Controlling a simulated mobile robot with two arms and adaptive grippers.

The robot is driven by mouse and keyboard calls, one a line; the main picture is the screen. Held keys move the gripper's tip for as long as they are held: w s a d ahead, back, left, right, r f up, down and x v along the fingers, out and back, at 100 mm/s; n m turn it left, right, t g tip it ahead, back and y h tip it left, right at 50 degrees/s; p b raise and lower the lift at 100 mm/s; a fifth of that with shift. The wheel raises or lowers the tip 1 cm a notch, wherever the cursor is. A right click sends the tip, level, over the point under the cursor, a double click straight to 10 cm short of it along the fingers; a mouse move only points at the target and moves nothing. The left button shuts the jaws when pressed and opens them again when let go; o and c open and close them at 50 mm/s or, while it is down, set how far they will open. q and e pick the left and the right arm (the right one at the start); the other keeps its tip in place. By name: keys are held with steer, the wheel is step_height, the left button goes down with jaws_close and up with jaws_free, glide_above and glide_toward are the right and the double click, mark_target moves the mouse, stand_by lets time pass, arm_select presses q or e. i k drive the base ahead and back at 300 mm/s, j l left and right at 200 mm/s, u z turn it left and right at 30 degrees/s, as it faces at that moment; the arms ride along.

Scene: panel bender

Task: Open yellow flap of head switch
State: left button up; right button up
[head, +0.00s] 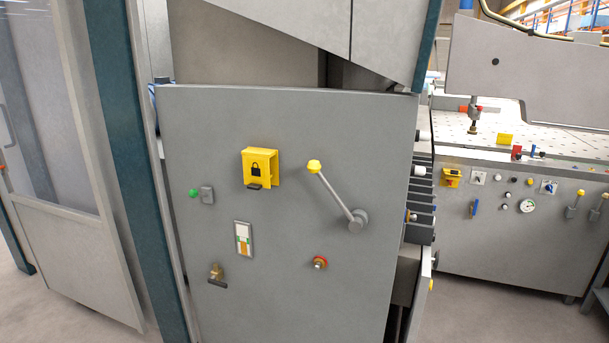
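A yellow flap (260,166) with a dark padlock symbol sits on the upper middle of a grey machine panel (290,225). The flap looks closed, hanging down over what is behind it, so the switch itself is hidden. A small dark tab (255,186) shows at its lower edge. Neither of my grippers is in the head view, and nothing touches the flap.
A green button (194,193), a red-ringed knob (320,263) and a brass fitting (216,273) are also on the panel. A perforated table (560,141) stands at right.

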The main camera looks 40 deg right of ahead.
mark_target(256, 170)
steer(key=k+z, duration=0.1)
steer(key=z, duration=1.05)
